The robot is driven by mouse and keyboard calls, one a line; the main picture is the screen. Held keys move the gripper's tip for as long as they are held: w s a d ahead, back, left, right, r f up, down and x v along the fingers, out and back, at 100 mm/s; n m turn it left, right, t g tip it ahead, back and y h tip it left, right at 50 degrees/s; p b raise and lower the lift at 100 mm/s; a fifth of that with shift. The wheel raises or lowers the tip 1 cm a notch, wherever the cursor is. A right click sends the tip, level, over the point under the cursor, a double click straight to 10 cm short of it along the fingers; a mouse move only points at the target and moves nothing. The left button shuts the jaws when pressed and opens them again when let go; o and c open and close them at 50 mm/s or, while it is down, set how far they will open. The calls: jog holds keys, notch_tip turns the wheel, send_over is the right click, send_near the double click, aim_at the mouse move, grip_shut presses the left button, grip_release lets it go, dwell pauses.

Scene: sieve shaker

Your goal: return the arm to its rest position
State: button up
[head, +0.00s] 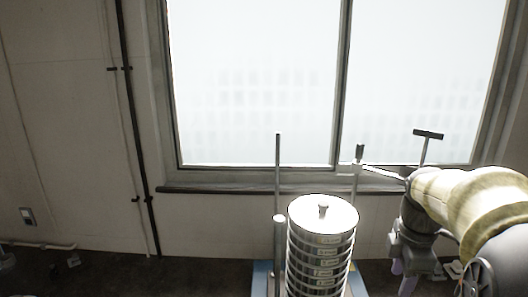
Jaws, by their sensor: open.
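My arm comes in from the right edge, and my gripper (404,280) hangs down at its end, right of the sieve stack. Pale purple finger parts show below the grey wrist; the gap between the fingertips is hard to make out. I see nothing held in it. The sieve shaker's round stack of metal sieves (320,262) stands upright at bottom centre, with a lid (323,214) and a small knob on top. My gripper is apart from the stack.
A tall thin rod (278,180) stands left of the stack, and a dark-tipped rod (359,155) behind it at right. A blue base edge (261,278) shows below. A T-shaped handle (428,135) rises behind my arm. A wide window (255,80) fills the back wall.

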jog(key=s+a+f+m+t+b, duration=0.1)
jog(key=s+a+f+m+b, duration=0.1)
jog(key=a+f+m, duration=0.4)
jog(key=s+a+f+m+b, duration=0.3)
jog(key=a+f+m, duration=0.4)
jog(key=f, duration=0.8)
jog(key=s+m, duration=0.1)
jog(key=m, duration=0.1)
jog(key=shift+m+t, duration=0.4)
